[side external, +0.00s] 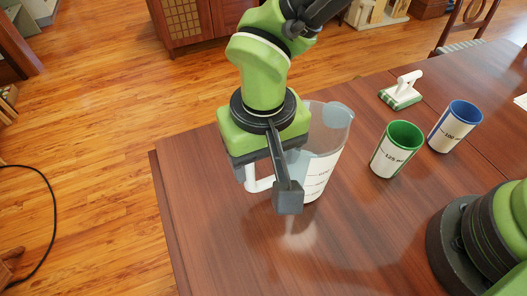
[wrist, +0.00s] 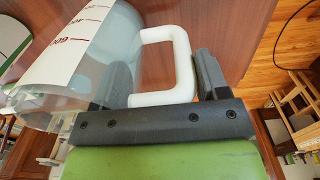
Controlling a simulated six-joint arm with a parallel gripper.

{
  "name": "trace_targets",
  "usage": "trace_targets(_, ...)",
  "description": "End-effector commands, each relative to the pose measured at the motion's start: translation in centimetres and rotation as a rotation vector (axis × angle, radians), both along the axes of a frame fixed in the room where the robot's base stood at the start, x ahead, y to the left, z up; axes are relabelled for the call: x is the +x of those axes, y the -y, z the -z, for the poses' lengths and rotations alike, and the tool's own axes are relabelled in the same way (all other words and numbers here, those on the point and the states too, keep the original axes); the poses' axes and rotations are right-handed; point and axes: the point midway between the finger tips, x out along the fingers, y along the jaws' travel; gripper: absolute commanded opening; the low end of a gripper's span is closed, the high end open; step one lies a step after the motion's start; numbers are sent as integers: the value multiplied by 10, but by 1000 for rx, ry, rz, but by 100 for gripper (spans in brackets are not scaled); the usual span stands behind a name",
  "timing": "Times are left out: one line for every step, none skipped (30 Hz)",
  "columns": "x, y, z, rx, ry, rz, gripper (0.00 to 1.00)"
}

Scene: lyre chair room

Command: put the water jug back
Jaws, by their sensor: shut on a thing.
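The water jug (side external: 328,150) is clear, with a white label strip and a white handle (side external: 258,184). It is upright over the left part of the brown table, partly hidden behind my gripper (side external: 272,188). I cannot tell whether its base touches the table. In the wrist view the jug (wrist: 105,45) lies at the upper left, with its handle (wrist: 185,65) between the two dark fingers of my gripper (wrist: 165,80). My gripper is shut on the handle.
A green-lined cup (side external: 397,150) and a blue-lined cup (side external: 455,126) stand right of the jug. A white-handled thing with a green checked base (side external: 402,90) lies behind them. The table (side external: 225,240) is clear at the front left; its left edge is close.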

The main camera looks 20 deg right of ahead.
Motion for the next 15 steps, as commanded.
trace_targets(0,0,-1,1,1,0,24)
trace_targets(0,0,-1,1,1,0,24)
trace_targets(0,0,-1,1,1,0,24)
trace_targets(0,0,-1,1,1,0,24)
trace_targets(0,0,0,0,1,0,24)
trace_targets(0,0,1,0,0,0,24)
trace_targets(0,0,2,0,0,0,24)
trace_targets(0,0,3,0,0,0,70)
trace_targets(0,0,2,0,0,0,79)
trace_targets(0,0,2,0,0,0,86)
trace_targets(0,0,2,0,0,0,93)
trace_targets(0,0,2,0,0,0,93)
trace_targets(0,0,2,0,0,0,93)
trace_targets(0,0,2,0,0,0,93)
trace_targets(0,0,2,0,0,0,93)
